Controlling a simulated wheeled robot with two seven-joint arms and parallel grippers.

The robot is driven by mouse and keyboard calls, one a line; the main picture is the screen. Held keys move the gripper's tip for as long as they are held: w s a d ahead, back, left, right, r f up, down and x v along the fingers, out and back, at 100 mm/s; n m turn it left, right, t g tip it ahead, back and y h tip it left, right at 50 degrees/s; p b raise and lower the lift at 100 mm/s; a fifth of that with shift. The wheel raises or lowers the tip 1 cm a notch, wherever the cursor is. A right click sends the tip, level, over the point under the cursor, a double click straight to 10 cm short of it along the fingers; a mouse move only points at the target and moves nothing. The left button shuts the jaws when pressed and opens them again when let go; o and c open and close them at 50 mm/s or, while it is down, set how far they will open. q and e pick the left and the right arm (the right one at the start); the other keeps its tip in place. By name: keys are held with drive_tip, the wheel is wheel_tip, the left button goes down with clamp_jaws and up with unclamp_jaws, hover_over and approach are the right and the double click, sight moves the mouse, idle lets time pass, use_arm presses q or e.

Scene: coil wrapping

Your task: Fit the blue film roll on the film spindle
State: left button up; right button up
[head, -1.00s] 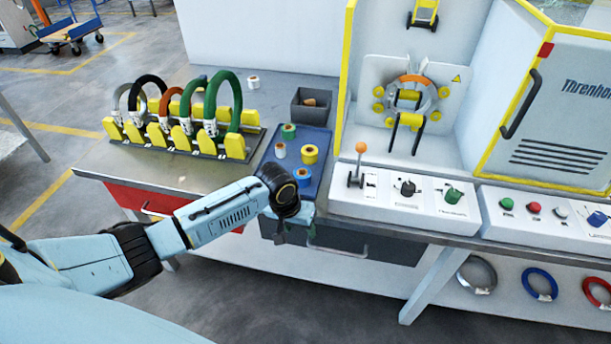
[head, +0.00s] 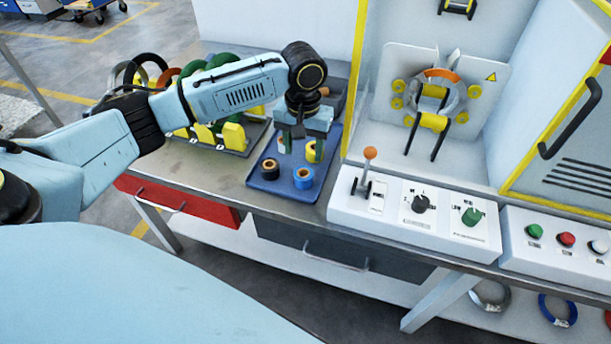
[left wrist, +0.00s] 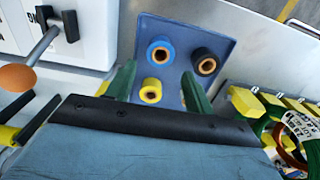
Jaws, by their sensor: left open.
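The blue film roll (head: 304,177) stands on end in the blue tray (head: 286,200), near its front right. It also shows in the left wrist view (left wrist: 160,48), with its brown core facing up. My left gripper (head: 302,150) is open above the tray, fingers pointing down, apart from the blue roll. In the left wrist view its green fingers (left wrist: 158,75) are spread, with a yellow roll (left wrist: 150,90) between them and the blue roll just beyond. The wrapping ring (head: 456,101) with an orange section is on the machine at right. I cannot clearly pick out the film spindle. My right gripper is out of view.
A black roll (head: 269,170) stands left of the blue one. A rack with yellow holders (head: 232,136) and coils lies left of the tray, partly behind my arm. The control box with an orange-knobbed lever (head: 370,153) stands close at the tray's right.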

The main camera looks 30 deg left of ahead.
sight(303, 173)
use_arm(q)
wheel_tip(303, 173, down, 3)
drive_tip(key=shift+f, duration=0.2)
drive_tip(key=shift+f+b, duration=0.3)
drive_tip(key=shift+f, duration=0.25)
drive_tip(key=shift+w+f, duration=0.1)
drive_tip(key=shift+f, duration=0.25)
drive_tip(key=f, duration=0.2)
drive_tip(key=f+b, duration=0.1)
drive_tip(key=shift+w+a+f, duration=0.15)
drive_tip(key=shift+a+f, duration=0.05)
drive_tip(key=shift+f, duration=0.15)
drive_tip(key=shift+f+b, duration=0.3)
drive_tip(key=shift+f, duration=0.05)
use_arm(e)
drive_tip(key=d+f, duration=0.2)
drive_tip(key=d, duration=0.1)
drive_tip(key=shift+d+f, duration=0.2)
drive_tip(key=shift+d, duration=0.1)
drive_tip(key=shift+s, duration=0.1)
use_arm(q)
drive_tip(key=c, duration=0.7)
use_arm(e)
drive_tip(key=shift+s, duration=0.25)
